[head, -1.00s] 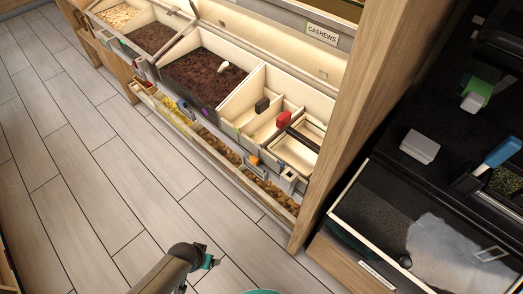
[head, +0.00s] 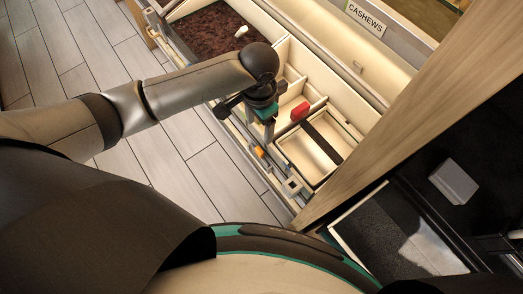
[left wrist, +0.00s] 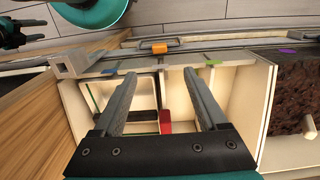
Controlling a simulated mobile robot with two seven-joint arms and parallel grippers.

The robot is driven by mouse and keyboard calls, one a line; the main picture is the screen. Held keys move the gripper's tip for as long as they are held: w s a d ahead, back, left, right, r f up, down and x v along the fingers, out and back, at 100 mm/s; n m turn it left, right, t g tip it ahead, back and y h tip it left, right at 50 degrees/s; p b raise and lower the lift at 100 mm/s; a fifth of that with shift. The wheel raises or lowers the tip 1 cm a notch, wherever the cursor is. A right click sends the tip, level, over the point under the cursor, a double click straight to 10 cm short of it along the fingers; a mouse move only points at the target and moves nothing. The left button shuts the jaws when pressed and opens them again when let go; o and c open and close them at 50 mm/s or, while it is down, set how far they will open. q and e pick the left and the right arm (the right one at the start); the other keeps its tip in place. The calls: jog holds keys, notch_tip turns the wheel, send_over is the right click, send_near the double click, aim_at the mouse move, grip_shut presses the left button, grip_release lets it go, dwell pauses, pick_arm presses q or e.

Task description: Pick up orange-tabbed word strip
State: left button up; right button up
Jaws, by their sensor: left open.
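A small orange tab (left wrist: 160,48) sits on the front rail of the bin unit in the left wrist view, just beyond my fingertips. It also shows as a small orange spot in the head view (head: 260,152). The strip behind the tab is too small to make out. My left gripper (left wrist: 160,76) is open and empty, pointing down over the divided cream tray (left wrist: 239,92). In the head view the left gripper (head: 267,128) hangs over the tray's front part, close to the orange tab. My right gripper is not clearly seen.
Green (left wrist: 212,62) and blue (left wrist: 107,71) tabs lie along the tray's front edge. A red block (head: 299,111) stands in the tray. A bin of dark brown filling (head: 205,30) adjoins it. A wooden post (head: 400,120) rises at the right.

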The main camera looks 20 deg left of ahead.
pick_arm(q)
jog(key=b, duration=0.2)
send_over(259, 150)
notch_tip(259, 150, down, 6)
jog(key=shift+d+r, duration=0.1)
jog(key=shift+r, duration=0.05)
jog(key=shift+f+b, duration=1.1)
jog(key=shift+f, duration=2.1)
grip_shut()
